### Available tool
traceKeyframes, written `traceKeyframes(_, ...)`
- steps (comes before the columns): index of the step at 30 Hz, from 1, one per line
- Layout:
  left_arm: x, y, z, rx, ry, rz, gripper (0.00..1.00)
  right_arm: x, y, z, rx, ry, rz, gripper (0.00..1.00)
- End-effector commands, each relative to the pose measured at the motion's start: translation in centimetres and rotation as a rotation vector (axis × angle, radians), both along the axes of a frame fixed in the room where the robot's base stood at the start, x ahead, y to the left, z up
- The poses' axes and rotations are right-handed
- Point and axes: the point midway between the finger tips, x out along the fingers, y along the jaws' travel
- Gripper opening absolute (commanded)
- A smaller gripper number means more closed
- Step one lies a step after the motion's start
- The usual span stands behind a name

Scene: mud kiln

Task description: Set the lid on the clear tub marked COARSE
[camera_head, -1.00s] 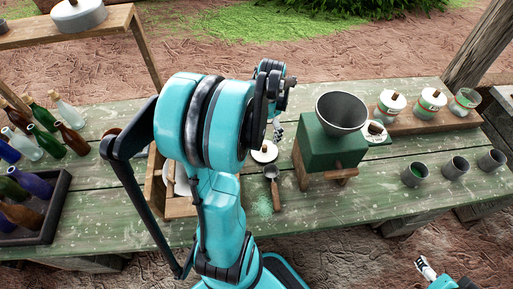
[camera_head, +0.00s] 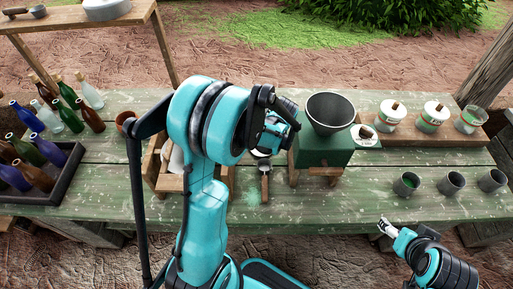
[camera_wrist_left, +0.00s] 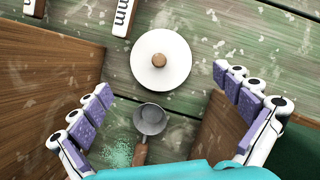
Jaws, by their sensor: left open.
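A white round lid with a wooden knob (camera_wrist_left: 159,61) lies flat on the green table in the left wrist view. In the head view my arm mostly hides it. My left gripper (camera_wrist_left: 170,112) is open, its purple-padded fingers apart, with the lid ahead of and between them, untouched. In the head view the left gripper (camera_head: 270,143) is largely behind its own arm. An open clear tub (camera_head: 470,119) stands at the right end of a wooden board; its marking is unreadable. My right gripper (camera_head: 386,226) is near the table's front edge; its finger opening is unclear.
A metal scoop (camera_wrist_left: 150,120) lies close before the lid, between wooden sides. A green grinder (camera_head: 322,150) stands to its right. Two lidded tubs (camera_head: 391,114) (camera_head: 433,116) share the board. Several grey cups (camera_head: 451,182) stand front right; bottles (camera_head: 38,150) stand left.

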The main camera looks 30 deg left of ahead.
Motion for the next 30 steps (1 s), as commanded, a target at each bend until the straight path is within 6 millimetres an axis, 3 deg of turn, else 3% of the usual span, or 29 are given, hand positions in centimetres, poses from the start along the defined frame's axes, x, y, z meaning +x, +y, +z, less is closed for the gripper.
traceKeyframes(15, 1.2, 2.3, -6.2, -0.002, -0.001, 0.005, 1.0, 0.0, 0.0, -2.9, 0.0, 0.0, 0.0, 0.73)
traceKeyframes(23, 1.3, 2.5, -6.5, -0.002, -0.001, 0.005, 1.0, 0.0, 0.0, -2.9, 0.0, 0.0, 0.0, 0.73)
traceKeyframes(30, 1.3, 2.5, -6.5, -0.002, -0.001, 0.005, 0.41, 0.0, 0.0, -2.9, 0.0, 0.0, 0.0, 0.73)
